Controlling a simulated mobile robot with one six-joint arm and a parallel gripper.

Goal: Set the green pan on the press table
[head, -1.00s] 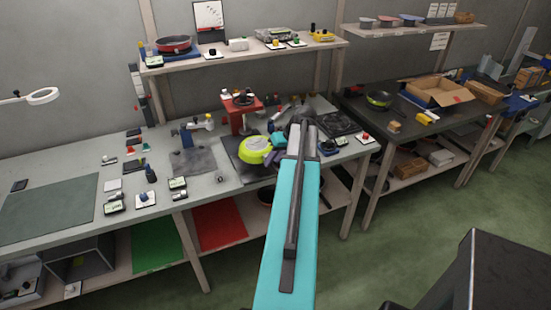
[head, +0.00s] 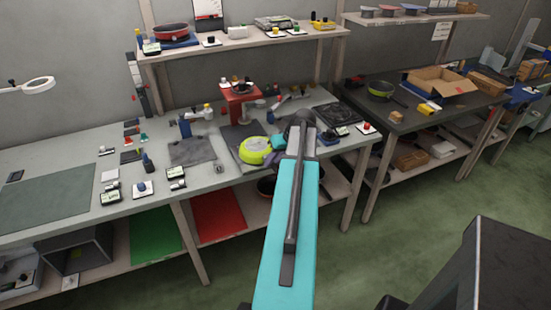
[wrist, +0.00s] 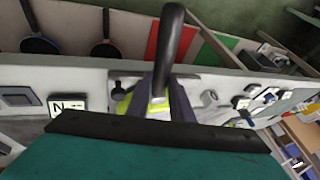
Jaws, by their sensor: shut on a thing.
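In the wrist view my gripper (wrist: 166,104) points at the bench, and only slivers of the green pan (wrist: 124,105) show around the fingers. A red press (head: 241,104) stands on the bench behind the pan. No label shows which surface is the press table.
Small bottles, cards and tools lie on the bench to the left, beside a bare green-grey mat (head: 45,205). A black hob-like plate (head: 338,117) is at the right.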

